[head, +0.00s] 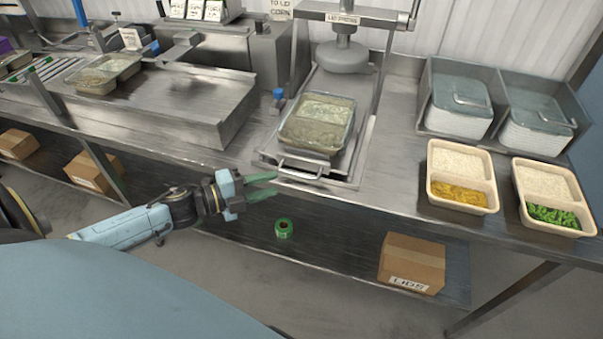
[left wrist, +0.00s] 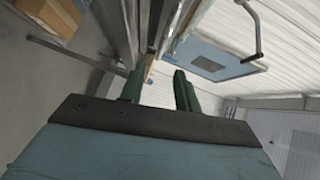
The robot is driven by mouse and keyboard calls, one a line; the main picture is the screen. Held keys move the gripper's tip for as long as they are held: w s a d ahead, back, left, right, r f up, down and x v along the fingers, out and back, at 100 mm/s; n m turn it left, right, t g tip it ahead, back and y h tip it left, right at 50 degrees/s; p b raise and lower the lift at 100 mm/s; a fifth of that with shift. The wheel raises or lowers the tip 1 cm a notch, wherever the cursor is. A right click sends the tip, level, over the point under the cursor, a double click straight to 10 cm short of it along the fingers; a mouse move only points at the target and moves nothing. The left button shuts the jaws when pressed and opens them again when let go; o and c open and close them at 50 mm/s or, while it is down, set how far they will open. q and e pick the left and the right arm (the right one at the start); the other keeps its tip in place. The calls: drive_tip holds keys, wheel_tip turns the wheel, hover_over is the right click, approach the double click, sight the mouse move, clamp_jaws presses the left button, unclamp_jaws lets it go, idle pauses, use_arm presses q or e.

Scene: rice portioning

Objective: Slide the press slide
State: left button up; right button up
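The press slide (head: 351,171) is a flat metal tray in the press frame, with a bar handle (head: 302,172) at its front edge. A metal-rimmed container with a clear cover (head: 318,121) sits on it, in front of the round press head (head: 342,57). My left gripper (head: 277,185) has green fingers, spread apart and empty. In the head view its tips are just left of and below the handle, apart from it in the picture. The left wrist view also shows the spread fingers (left wrist: 160,82) with nothing between them. My right gripper is in neither view.
Two filled trays, one yellow and white (head: 458,161), one green and white (head: 548,180), stand right of the press. A green tape roll (head: 284,228) and a cardboard box (head: 412,258) are on the lower shelf.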

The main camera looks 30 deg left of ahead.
sight(301, 176)
use_arm(q)
drive_tip(key=x, duration=0.9)
drive_tip(key=shift+w+d, duration=0.1)
drive_tip(key=shift+w, duration=0.1)
clamp_jaws()
